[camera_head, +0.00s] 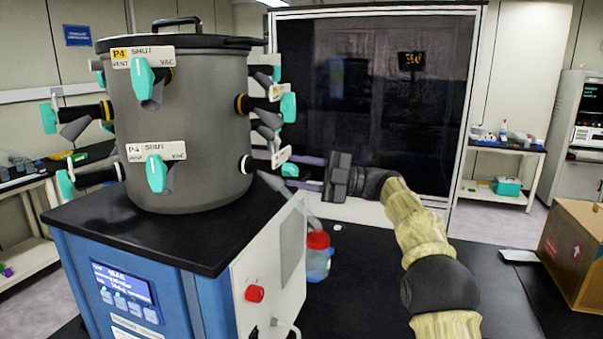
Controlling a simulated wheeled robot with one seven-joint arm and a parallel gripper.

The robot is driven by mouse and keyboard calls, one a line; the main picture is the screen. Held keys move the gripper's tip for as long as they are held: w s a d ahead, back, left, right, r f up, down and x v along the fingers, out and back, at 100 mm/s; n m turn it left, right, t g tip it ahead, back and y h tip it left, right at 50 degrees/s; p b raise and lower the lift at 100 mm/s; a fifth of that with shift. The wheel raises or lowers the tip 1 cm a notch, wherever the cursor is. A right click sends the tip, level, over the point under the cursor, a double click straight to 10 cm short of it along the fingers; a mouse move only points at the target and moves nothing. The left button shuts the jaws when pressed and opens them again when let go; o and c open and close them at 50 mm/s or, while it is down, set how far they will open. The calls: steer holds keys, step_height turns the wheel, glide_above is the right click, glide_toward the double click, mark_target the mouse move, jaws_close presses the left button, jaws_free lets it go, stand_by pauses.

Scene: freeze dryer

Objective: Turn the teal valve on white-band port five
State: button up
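The lower port on the drum's right side has a white band (247,164) and a label plate (281,157) seen nearly edge-on, so its number is unreadable. Its small teal valve handle (290,170) shows at the plate's lower edge. My gripper (297,172) comes in from the right, level with this handle. Its two purple fingers are spread apart, one above and one below the handle's height in the picture. The fingertips reach close to the handle; whether they touch it is unclear.
The grey drum (190,120) carries other teal valves, including a lower front one (156,173) marked P4 and an upper right one (288,107). A red-capped bottle (318,256) stands below my gripper. A cardboard box (575,250) is at right.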

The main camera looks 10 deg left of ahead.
steer(key=shift+d, duration=0.1)
steer(key=v, duration=1.7)
steer(key=shift+b, duration=0.3)
steer(key=shift+d, duration=0.1)
